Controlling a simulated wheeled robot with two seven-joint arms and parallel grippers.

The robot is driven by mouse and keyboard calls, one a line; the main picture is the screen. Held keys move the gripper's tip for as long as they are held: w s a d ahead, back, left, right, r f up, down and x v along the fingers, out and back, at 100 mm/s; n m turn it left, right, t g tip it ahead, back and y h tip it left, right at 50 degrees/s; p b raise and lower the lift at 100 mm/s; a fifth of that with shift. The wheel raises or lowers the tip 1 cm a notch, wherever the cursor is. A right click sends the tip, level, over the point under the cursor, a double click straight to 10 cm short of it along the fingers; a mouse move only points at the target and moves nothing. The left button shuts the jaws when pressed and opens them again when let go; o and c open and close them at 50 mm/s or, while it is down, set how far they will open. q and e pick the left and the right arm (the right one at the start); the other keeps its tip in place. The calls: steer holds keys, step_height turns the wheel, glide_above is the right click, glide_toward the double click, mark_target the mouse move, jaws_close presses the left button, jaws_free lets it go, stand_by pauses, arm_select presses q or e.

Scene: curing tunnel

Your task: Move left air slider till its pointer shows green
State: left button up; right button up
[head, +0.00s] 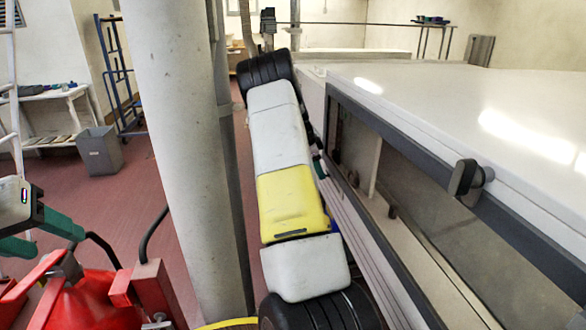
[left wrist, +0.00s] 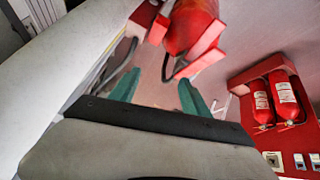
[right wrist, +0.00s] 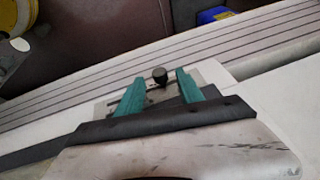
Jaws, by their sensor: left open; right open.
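A small black round knob (right wrist: 160,75) stands on a slotted metal plate (right wrist: 128,97) in the right wrist view. It looks like an air slider; whether it is the left one I cannot tell. My right gripper (right wrist: 156,92) is open, with the knob between or just beyond its teal fingertips; contact is unclear. In the head view my own arm mostly hides this gripper beside the tunnel. No pointer or green mark can be made out. My left gripper (head: 40,236) is open and empty at the far left; its fingers (left wrist: 158,92) also show in the left wrist view.
The white tunnel housing (head: 440,100) with its dark-framed window (head: 420,200) fills the right. A thick pale column (head: 185,130) stands left of my right arm. Red equipment (head: 95,300) is below my left gripper. Red extinguishers (left wrist: 275,98) hang in the left wrist view.

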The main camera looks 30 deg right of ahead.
steer(key=shift+x, duration=1.05)
steer(key=shift+c, duration=0.4)
jaws_close()
stand_by(0.3)
